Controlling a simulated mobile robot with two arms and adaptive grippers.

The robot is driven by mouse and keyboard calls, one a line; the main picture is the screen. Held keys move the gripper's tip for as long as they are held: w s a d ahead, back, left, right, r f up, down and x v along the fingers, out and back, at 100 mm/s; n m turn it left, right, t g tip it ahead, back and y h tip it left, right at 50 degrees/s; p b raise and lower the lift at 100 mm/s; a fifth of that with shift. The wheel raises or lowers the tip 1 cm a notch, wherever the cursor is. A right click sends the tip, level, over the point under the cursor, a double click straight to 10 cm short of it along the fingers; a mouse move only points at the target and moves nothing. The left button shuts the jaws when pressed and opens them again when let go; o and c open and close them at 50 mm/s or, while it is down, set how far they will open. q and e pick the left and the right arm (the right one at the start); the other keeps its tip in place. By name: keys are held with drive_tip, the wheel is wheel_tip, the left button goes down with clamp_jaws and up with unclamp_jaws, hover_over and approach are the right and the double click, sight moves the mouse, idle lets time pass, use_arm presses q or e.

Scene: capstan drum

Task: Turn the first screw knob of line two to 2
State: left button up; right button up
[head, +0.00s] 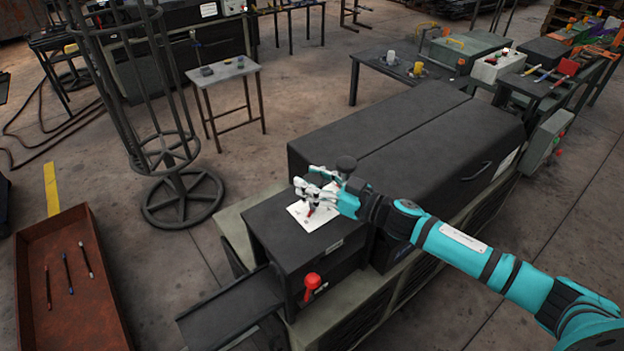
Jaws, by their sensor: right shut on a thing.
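My right gripper (315,193) comes in from the right over a dark machine box (285,235). Any numbers on the plate are too small to read. A black round knob (346,163) stands just behind the gripper. My left gripper is not in view.
A red-handled lever (312,281) sticks out of the box front. A long black cover (440,140) lies behind the box. A wire reel stand (182,200) stands to the left, near a rust-red tray (85,310) holding pens. Open floor lies between the stand and the machine.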

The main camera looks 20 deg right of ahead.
drive_tip(key=shift+m+t+h, duration=0.4)
drive_tip(key=shift+h, duration=0.1)
drive_tip(key=shift+s+a+m+t+h+p, duration=0.1)
drive_tip(key=shift+m+t+h+p, duration=0.55)
drive_tip(key=shift+m+h, duration=0.4)
drive_tip(key=m+t+h, duration=0.1)
drive_tip(key=h, duration=0.2)
drive_tip(key=shift+f+m, duration=0.15)
drive_tip(key=shift+m, duration=0.1)
drive_tip(key=m+t+h+b, duration=0.1)
drive_tip(key=m+h+b, duration=0.1)
drive_tip(key=h, duration=0.1)
drive_tip(key=shift+f, duration=0.15)
drive_tip(key=shift+m+h+b, duration=1.35)
drive_tip(key=shift+m+h, duration=0.05)
drive_tip(key=shift+h, duration=0.75)
drive_tip(key=o, duration=1.2)
drive_tip(key=shift+r, duration=0.3)
drive_tip(key=shift+c, duration=0.2)
